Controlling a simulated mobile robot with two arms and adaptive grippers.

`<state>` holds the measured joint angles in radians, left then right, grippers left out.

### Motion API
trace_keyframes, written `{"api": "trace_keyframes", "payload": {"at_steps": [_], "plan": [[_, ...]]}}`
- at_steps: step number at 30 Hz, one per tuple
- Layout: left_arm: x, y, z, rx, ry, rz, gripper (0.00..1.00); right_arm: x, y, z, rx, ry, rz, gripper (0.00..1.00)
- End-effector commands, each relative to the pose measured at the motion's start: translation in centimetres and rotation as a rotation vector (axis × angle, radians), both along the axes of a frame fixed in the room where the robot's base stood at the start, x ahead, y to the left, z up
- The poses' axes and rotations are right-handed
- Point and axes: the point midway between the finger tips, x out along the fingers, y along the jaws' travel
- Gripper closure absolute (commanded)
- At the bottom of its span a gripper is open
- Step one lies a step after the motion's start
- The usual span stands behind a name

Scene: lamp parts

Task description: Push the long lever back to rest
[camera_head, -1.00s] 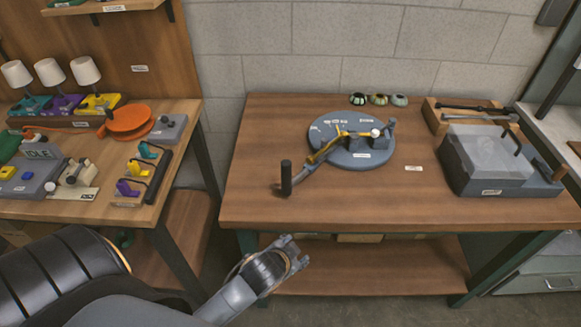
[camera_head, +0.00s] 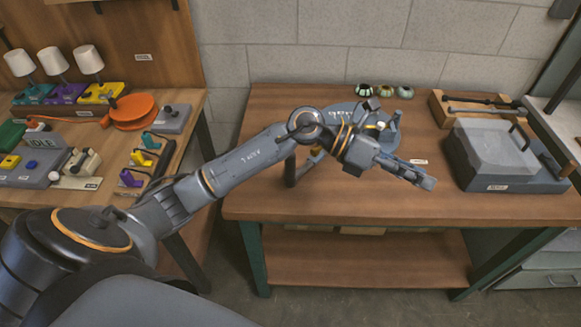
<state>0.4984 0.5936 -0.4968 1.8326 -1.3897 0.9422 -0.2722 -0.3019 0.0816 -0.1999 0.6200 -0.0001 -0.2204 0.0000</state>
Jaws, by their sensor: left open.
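The long lever (camera_head: 290,172) has a dark upright handle standing at the left of the bench. My left arm crosses in front of it, so only the handle's lower part and a piece of the bar show. The round grey-blue dial base (camera_head: 343,107) sits behind my arm and is largely covered. My left gripper (camera_head: 428,181) is open and empty, to the right of the dial and well right of the handle, over the bench. It appears apart from the lever. My right gripper is out of view.
Three small round pieces (camera_head: 384,92) lie at the back. A left table holds lamps (camera_head: 89,62) and an orange disc (camera_head: 133,112). The bench's front right is clear.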

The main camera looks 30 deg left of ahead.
Motion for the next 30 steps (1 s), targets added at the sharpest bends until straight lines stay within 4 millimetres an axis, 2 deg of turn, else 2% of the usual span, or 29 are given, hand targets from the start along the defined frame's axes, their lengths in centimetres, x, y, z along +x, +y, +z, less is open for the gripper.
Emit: {"api": "trace_keyframes", "payload": {"at_steps": [3,5,7,9,12,15,18,22,26,30], "plan": [[0.8,4.1,-3.4,0.346,-0.063,-0.093,0.47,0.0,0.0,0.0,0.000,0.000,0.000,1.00],[1.3,7.1,-4.9,0.520,-0.069,-0.129,0.47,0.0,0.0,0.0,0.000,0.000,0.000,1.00],[1.8,11.2,-5.9,0.718,-0.058,-0.158,0.47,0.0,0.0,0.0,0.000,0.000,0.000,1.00],[2.2,15.6,-6.3,0.899,-0.027,-0.173,0.47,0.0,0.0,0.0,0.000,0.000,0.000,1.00],[2.3,21.3,-5.7,1.108,0.037,-0.177,0.47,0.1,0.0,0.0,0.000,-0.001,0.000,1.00],[1.9,25.4,-4.8,1.248,0.102,-0.173,0.47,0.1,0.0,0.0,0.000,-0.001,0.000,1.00],[1.6,27.6,-4.0,1.324,0.146,-0.169,0.47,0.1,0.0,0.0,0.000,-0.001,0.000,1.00],[1.3,28.5,-4.2,1.353,0.169,-0.169,0.47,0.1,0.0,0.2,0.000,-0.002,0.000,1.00],[1.2,28.4,-5.7,1.351,0.171,-0.172,0.47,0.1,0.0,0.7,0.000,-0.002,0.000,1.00],[1.2,28.4,-8.5,1.349,0.173,-0.174,0.47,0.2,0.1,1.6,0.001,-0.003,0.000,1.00]]}}
